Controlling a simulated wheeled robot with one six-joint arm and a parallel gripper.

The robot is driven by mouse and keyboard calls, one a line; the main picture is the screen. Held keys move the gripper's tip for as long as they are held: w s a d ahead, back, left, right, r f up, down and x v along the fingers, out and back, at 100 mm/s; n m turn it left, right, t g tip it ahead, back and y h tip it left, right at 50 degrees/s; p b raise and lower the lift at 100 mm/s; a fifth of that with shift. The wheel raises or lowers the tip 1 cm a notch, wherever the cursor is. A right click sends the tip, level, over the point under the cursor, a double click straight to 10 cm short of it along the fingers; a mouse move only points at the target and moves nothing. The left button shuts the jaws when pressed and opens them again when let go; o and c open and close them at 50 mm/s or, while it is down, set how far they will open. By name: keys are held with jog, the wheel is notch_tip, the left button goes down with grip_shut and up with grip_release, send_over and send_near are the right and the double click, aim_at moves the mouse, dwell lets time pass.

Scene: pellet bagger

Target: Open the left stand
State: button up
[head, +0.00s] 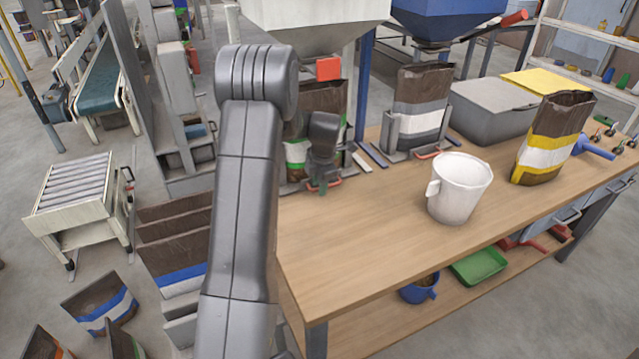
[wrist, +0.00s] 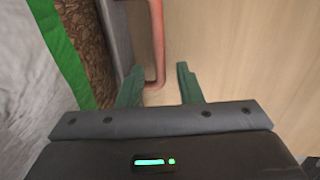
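The left stand (head: 288,187) is at the table's back left corner, under the white hopper, mostly hidden by my arm. A brown bag with a green band (head: 322,97) stands in it. In the wrist view the bag (wrist: 88,55) and the stand's grey side (wrist: 117,35) show at left. The stand's red handle (wrist: 158,45) runs down from the top edge and bends at its lower end. My gripper (wrist: 160,88) is open, with the handle's bent end between its green fingertips, nearer the left one. Contact cannot be told. My gripper (head: 323,187) also shows in the head view.
A second stand (head: 395,146) with a brown, white and grey bag (head: 422,98) is to the right. A white pitcher (head: 460,187), a grey bin (head: 490,112) and a yellow-banded bag (head: 550,140) stand further right. The front left tabletop is clear.

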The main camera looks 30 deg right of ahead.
grip_shut()
